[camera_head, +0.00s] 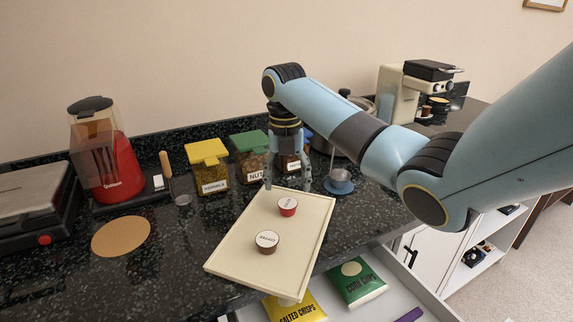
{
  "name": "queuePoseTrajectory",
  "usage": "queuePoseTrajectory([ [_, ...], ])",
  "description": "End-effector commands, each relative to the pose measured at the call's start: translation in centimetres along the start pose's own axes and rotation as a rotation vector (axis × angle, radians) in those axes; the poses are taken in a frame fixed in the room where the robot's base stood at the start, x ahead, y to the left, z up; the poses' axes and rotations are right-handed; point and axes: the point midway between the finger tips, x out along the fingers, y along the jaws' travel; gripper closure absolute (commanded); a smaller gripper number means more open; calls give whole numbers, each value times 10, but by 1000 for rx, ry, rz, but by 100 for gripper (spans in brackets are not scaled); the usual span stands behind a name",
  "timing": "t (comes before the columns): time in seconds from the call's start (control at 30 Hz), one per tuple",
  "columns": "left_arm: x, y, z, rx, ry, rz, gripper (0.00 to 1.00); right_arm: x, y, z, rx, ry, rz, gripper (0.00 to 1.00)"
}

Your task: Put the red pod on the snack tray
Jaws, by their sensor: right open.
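The snack tray (237,243) is a cream tray with a low rim, lying on the dark speckled counter and reaching to its front edge. The red pod (288,210) has a white lid and sits upright on the tray, towards its far end. My right gripper (287,186) hangs from above over the far end of the tray, its fingers spread apart and empty. The fingertips are behind and above the red pod, seemingly not touching it. A darker, brown-red pod (267,246) sits nearer on the tray. My left gripper is not in view.
A cork mat (121,236) and red blender (113,165) are at left. An open drawer with snack bags (356,281) lies below in front.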

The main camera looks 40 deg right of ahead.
Motion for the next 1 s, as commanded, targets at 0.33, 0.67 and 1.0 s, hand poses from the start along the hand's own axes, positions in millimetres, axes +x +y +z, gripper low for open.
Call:
queuePoseTrajectory([
  [0.33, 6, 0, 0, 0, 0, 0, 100, -49, 0, 0, 0, 0, 0, 35],
  [0.67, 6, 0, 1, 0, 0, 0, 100, -52, 0, 0, 0, 1, 0, 35],
  [1.0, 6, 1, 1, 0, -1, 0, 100, -51, 0, 0, 0, 1, -1, 35],
])
